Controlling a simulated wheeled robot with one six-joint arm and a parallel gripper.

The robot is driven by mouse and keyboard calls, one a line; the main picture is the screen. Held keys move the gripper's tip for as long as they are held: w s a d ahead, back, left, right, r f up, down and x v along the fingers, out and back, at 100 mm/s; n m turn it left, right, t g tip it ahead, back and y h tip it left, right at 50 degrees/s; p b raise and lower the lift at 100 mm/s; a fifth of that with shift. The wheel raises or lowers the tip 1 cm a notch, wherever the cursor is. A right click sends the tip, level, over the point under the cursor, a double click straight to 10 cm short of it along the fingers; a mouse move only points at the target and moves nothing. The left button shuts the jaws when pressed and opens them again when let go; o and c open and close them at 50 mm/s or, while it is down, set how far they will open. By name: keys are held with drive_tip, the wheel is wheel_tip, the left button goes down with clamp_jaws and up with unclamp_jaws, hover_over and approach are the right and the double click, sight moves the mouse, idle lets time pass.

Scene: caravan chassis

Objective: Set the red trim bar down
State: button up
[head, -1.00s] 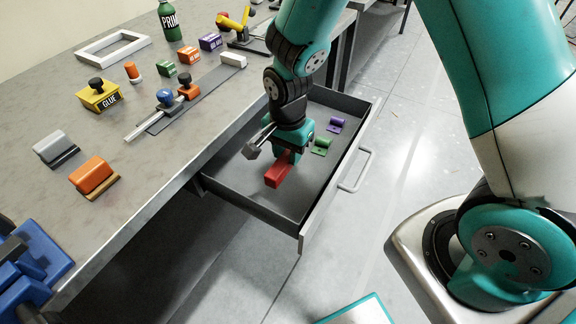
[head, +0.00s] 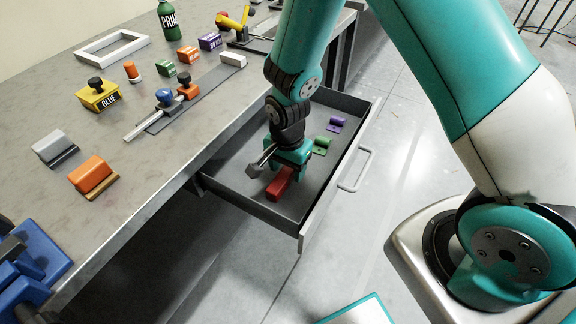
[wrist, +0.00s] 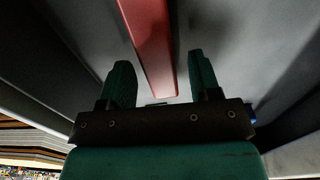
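The red trim bar (head: 280,185) is down inside the open grey drawer (head: 237,188) and appears to lie on its floor. My gripper (head: 286,170) is right over the bar's far end, pointing down. In the wrist view the red bar (wrist: 150,40) runs between the two dark green fingers of my gripper (wrist: 160,75). A gap shows on each side of the bar, so the fingers stand open and apart from it. The bar's far end is hidden under my gripper in the head view.
A green piece (head: 322,145) and a purple piece (head: 336,125) lie farther back in the drawer. The drawer's front wall with its handle (head: 357,172) is close on the right. The workbench (head: 140,185) edge is on the left. Drawer floor left of the bar is clear.

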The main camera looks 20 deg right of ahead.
sight(288, 169)
wheel_tip(288, 169, up, 12)
drive_tip(key=f, duration=0.1)
drive_tip(key=s+a+r+n+y, duration=0.2)
drive_tip(key=s+r+n, duration=0.6)
drive_tip(key=s+n, duration=0.1)
drive_tip(key=s+a+r+n+y, duration=0.1)
drive_tip(key=s+r+n+y, duration=0.1)
drive_tip(key=s+r+n, duration=0.7)
drive_tip(key=shift+a, duration=0.4)
